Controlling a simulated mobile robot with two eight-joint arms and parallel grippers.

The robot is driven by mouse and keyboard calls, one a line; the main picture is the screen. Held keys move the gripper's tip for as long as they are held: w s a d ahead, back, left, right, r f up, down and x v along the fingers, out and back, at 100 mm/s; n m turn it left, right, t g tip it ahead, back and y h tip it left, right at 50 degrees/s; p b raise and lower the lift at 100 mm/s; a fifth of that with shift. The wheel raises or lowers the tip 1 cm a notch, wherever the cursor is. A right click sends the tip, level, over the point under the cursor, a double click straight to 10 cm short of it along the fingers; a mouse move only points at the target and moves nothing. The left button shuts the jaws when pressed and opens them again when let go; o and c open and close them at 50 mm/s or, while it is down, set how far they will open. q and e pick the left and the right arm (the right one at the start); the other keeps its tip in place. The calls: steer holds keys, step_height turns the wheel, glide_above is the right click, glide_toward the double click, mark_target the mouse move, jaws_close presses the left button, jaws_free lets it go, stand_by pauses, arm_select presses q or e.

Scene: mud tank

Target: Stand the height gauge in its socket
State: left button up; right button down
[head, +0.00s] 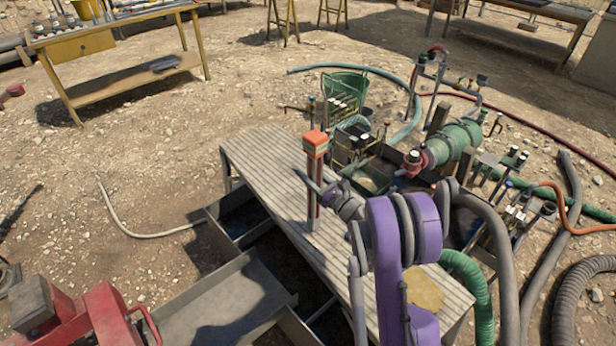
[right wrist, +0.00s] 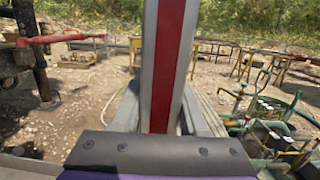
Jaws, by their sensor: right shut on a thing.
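The height gauge (head: 315,145) is an upright post with an orange head and a red strip between pale edges. It stands over the slatted bench (head: 265,150), near its left edge. My right gripper (head: 314,190) is shut on the post below its head, reaching in from the right. In the right wrist view the gauge's red and white post (right wrist: 168,60) rises upright between the fingers, its top out of frame. The post's foot is close to the slats; I cannot tell whether it touches them or sits in a socket. My left gripper is not in view.
Dark metal troughs (head: 225,300) lie left of the bench. A green pump (head: 455,145), hoses and valve stands crowd the right. A red machine (head: 95,315) is at lower left. A yellow-legged table (head: 120,60) stands at the back left. The bench's far end is clear.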

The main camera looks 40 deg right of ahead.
steer(key=shift+f, duration=0.4)
steer(key=shift+f, duration=0.25)
steer(key=shift+c, duration=2.2)
jaws_free()
steer(key=shift+r, duration=0.1)
